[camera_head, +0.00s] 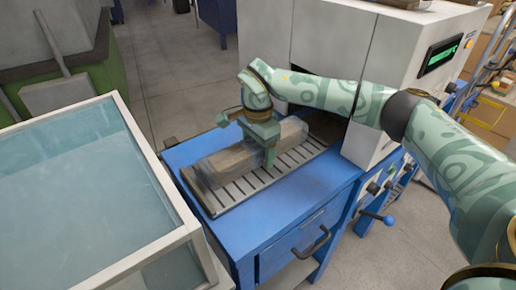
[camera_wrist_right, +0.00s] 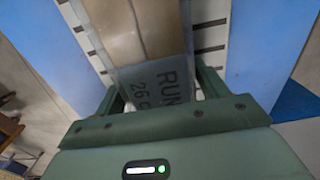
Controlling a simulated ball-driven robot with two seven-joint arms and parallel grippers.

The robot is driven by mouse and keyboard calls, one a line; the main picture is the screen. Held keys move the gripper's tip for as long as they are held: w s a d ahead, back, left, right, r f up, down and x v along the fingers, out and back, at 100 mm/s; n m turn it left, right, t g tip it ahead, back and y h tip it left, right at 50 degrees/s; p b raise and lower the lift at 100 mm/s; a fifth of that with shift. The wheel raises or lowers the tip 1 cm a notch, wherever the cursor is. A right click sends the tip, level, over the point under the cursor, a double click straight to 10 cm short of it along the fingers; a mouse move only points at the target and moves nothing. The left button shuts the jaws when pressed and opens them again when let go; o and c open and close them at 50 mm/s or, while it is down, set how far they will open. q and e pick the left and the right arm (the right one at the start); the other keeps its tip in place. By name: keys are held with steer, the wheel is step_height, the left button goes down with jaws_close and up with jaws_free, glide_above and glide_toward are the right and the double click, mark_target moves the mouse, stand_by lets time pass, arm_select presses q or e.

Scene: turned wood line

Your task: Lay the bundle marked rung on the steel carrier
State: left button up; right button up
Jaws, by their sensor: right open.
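The bundle (camera_head: 224,165), brown pieces in a clear-looking wrap, lies lengthwise on the slatted steel carrier (camera_head: 291,161). In the right wrist view the bundle (camera_wrist_right: 140,30) has a grey band with dark letters starting "RUN" and "26"; the rest of the lettering is hidden. Slats of the carrier (camera_wrist_right: 210,40) show beside it. My right gripper (camera_head: 267,156) points down over the bundle's middle. In the right wrist view its open fingers (camera_wrist_right: 158,90) stand either side of the banded part. I cannot tell whether they touch it. My left gripper is out of view.
The carrier sits on a blue bench (camera_head: 290,215) with a drawer handle in front. A white machine (camera_head: 325,40) with a dark opening stands behind to the right. A glass-topped case (camera_head: 80,190) stands close on the left. Grey floor (camera_head: 180,70) is open behind.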

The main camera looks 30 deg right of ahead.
arm_select(q)
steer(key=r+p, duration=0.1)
steer(key=p, duration=0.1)
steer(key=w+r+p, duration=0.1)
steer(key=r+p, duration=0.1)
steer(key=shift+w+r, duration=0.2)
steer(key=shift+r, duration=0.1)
arm_select(e)
step_height(320, 180, up, 12)
steer(key=shift+r, duration=0.15)
